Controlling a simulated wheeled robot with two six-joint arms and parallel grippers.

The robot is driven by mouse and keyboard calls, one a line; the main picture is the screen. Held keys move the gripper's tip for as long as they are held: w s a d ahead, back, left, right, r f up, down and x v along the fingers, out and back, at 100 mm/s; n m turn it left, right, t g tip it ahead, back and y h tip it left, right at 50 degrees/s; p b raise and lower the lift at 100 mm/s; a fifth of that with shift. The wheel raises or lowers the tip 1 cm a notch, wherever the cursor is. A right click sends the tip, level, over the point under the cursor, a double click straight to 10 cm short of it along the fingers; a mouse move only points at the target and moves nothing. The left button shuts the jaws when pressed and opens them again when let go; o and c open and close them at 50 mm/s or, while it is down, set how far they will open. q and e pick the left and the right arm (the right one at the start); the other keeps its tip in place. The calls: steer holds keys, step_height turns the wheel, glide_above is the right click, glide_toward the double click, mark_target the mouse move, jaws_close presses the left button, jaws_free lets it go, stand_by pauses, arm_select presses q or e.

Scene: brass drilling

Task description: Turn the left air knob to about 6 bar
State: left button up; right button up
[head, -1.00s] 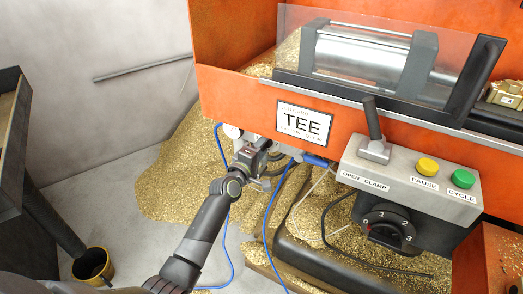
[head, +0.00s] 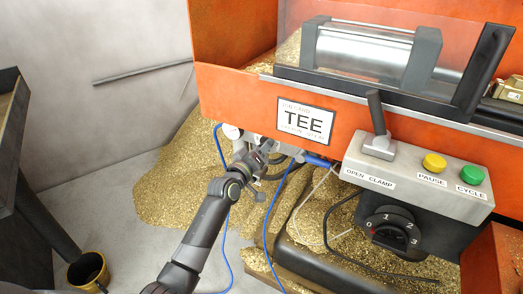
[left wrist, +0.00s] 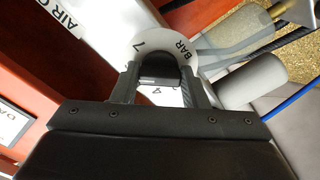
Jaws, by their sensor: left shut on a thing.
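My left gripper (head: 264,148) is at the orange machine's front, below the TEE sign (head: 305,120). In the left wrist view its two fingers (left wrist: 158,88) are shut on the dark air knob (left wrist: 157,72), one finger on each side. A white dial plate (left wrist: 148,44) marked 7 and BAR shows around the knob. A 4 shows between the fingers; the rest of the scale is hidden, and I cannot read the setting. In the head view the gripper hides the knob. My right gripper is not in view.
A white round gauge (head: 231,131) is just left of the gripper. Blue hoses (head: 266,235) hang near my arm. A grey control box (head: 418,180) with a lever, yellow and green buttons is to the right. Brass chips (head: 175,190) pile below. A grey cylinder (left wrist: 248,84) is close right in the wrist view.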

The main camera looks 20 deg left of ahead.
arm_select(q)
steer(key=shift+f, duration=0.15)
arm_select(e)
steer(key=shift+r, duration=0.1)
arm_select(q)
steer(key=o, duration=1)
steer(key=p+v, duration=0.1)
steer(key=v, duration=1.6)
steer(key=shift+s, duration=0.25)
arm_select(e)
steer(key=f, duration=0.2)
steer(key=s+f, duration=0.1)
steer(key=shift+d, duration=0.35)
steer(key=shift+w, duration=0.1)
